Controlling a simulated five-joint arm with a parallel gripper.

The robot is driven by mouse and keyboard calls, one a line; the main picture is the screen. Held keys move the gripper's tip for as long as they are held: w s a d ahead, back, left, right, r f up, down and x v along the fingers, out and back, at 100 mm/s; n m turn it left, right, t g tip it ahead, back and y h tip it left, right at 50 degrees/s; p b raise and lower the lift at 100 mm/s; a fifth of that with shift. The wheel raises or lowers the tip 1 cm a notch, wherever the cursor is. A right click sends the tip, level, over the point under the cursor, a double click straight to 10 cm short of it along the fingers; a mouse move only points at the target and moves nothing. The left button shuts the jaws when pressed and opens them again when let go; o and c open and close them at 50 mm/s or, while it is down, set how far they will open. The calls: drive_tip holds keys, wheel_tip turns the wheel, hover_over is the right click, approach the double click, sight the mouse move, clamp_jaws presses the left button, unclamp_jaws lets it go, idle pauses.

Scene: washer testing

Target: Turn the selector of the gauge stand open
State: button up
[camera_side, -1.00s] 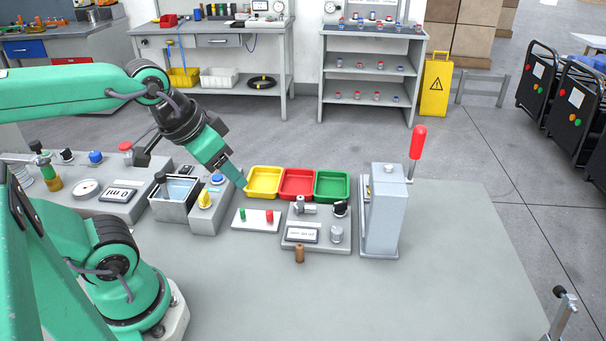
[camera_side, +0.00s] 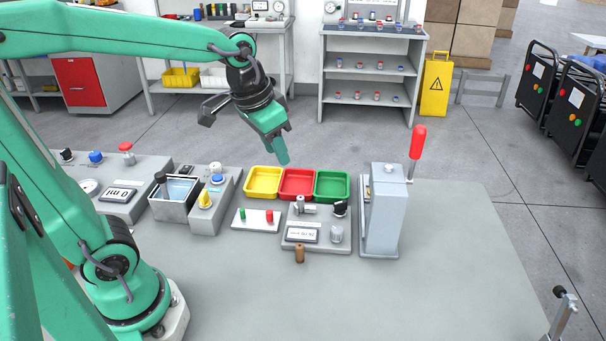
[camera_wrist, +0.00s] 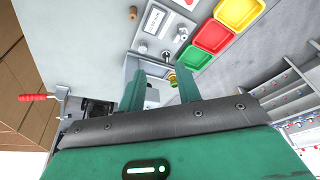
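The gauge stand (camera_side: 318,246) is a grey base in the middle of the bench in the side view. It carries a display (camera_side: 302,235), a silver knob (camera_side: 337,234), a silver fitting (camera_side: 300,204) and a black knob (camera_side: 340,208) at the back right, which looks like the selector. In the wrist view the stand's display (camera_wrist: 155,19) shows beyond the fingers; the selector's setting is too small to read. My gripper (camera_side: 284,160) is in the air near the trays, apart from the stand. The wrist view shows its two fingers (camera_wrist: 160,88) apart with nothing held.
A tall grey press (camera_side: 383,220) with a red-handled lever (camera_side: 418,143) stands right of the stand. Yellow (camera_side: 263,194), red (camera_side: 297,196) and green (camera_side: 332,197) trays sit behind it. A brown peg (camera_side: 300,254) is at its front. The front bench is clear.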

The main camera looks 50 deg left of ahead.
drive_tip(key=w+f+m+g, duration=0.15)
drive_tip(key=w+f, duration=0.25)
drive_tip(key=w, duration=0.5)
drive_tip(key=g, duration=0.2)
approach(339, 203)
drive_tip(key=shift+s+a+f, duration=0.1)
drive_tip(key=shift+s+f, duration=0.15)
drive_tip(key=shift+s, duration=0.05)
drive_tip(key=shift+w+f+m, duration=0.25)
drive_tip(key=shift+w+f, duration=0.1)
drive_tip(key=shift+f, duration=0.25)
drive_tip(key=shift+f, duration=0.15)
drive_tip(key=shift+f, duration=3.75)
clamp_jaws()
